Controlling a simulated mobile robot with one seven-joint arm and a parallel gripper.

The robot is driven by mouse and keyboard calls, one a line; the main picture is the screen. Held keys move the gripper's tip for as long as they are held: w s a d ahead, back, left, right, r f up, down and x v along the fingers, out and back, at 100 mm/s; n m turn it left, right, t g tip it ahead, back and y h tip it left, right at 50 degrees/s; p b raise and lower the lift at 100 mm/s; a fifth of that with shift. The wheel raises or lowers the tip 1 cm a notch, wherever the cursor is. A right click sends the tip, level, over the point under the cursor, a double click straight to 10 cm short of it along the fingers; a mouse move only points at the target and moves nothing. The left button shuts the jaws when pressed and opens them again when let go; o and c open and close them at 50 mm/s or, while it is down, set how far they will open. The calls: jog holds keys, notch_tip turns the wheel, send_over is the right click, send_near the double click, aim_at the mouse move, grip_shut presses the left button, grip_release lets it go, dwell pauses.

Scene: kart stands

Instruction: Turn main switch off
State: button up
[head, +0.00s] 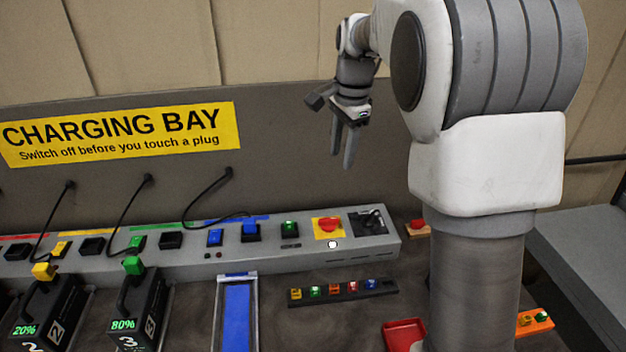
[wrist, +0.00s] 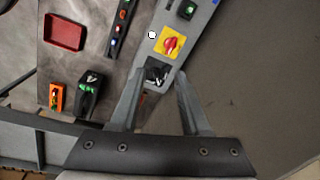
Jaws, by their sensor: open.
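A red rotary knob on a yellow plate (head: 328,227), which looks like the main switch, sits near the right end of the long grey power strip (head: 380,247). It also shows in the wrist view (wrist: 171,43), above the fingertips. I cannot read any label on it. My gripper (head: 342,160) is open and empty, pointing down in the air above the strip's right end. In the wrist view, a black panel with a lever-like part (head: 370,221) appears between the fingers (wrist: 160,73). A green-lit switch (head: 290,229) sits left of the yellow plate.
Batteries (head: 146,310) with coloured plugs stand at the lower left. Black cables hang above the strip. An empty blue-lined bay (head: 237,315), a dark rack of coloured pieces (head: 343,292) and a red tray (head: 403,335) lie in front. The air around my gripper is clear.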

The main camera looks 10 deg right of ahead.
aim_at(329, 219)
jog(key=w+f+m+g, duration=0.1)
jog(key=w+f+m, duration=0.3)
jog(key=w+f, duration=0.45)
jog(key=f, duration=1.1)
jog(key=f+p, duration=0.1)
jog(key=f, duration=0.5)
jog(key=shift+s+a+f, duration=0.2)
jog(key=shift+s+a, duration=0.1)
jog(key=shift+s, duration=0.05)
grip_shut()
